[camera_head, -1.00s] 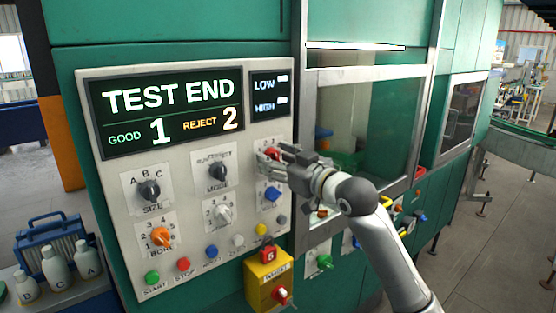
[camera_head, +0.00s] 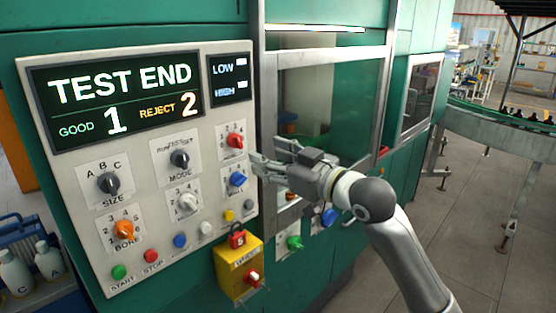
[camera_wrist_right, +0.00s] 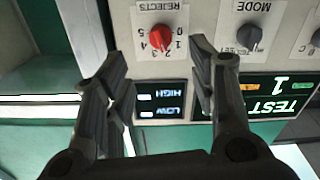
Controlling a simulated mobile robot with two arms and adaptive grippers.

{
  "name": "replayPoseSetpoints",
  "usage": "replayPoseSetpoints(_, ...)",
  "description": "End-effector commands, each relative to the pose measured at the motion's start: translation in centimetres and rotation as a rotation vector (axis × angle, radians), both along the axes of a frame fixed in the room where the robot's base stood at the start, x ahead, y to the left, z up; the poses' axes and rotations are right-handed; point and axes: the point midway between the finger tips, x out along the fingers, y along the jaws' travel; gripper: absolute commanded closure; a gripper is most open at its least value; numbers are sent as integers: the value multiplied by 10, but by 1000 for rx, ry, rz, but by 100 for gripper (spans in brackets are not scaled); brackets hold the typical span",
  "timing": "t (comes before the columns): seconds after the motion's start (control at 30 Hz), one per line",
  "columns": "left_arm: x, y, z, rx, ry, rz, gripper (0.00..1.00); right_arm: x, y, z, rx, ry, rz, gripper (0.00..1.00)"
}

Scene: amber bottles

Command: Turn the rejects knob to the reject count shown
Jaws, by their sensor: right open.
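The red rejects knob (camera_head: 235,141) is at the upper right of the white control panel (camera_head: 150,210). In the right wrist view the rejects knob (camera_wrist_right: 160,39) appears upside down, with numbers 0 to 5 around it; its exact setting is hard to tell. The display (camera_head: 115,100) reads TEST END, GOOD 1, REJECT 2. My right gripper (camera_head: 268,156) is open and empty, just right of the knob and apart from it. In the wrist view its fingers (camera_wrist_right: 158,58) spread to either side below the knob. My left gripper is not in view.
A blue knob (camera_head: 237,179) sits just below the rejects knob, and the black mode knob (camera_head: 180,159) to its left. A framed window (camera_head: 325,120) stands right of the panel.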

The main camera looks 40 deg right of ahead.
Motion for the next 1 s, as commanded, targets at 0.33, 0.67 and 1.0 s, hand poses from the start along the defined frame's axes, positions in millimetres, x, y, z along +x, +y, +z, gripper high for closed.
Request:
replayPoseSetpoints(0.33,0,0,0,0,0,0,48,-17,-1,0,-1,0,1,48)
replayPoseSetpoints(0.67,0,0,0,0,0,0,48,-17,-1,0,-1,0,0,48)
replayPoseSetpoints(1.0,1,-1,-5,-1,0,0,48,0,-21,-35,48,47,-36,48)
